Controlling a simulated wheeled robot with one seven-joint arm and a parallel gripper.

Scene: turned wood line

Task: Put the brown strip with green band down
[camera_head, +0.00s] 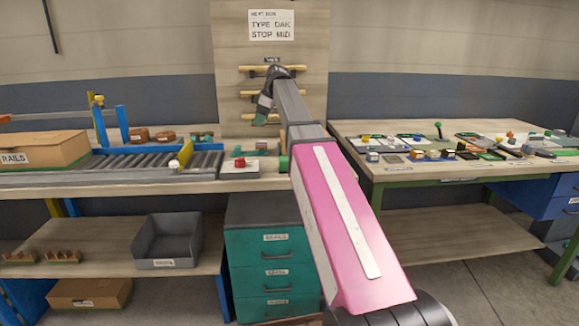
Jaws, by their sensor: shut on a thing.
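My gripper (264,105) is at the end of my arm, in front of the wooden upright board. It is shut on a small piece with dark green on it, which I take as the brown strip with green band (259,118). The strip is held in the air above the left bench and is small in view. Its brown part is hard to make out, and my wrist and arm hide part of the area.
The board (229,75) carries several wooden rods and a "TYPE OAK STOP MIDI" sign (271,25). The left bench holds a rails box (43,150), a roller conveyor (135,164) and a red-button box (239,165). The right table (400,174) is crowded with small parts.

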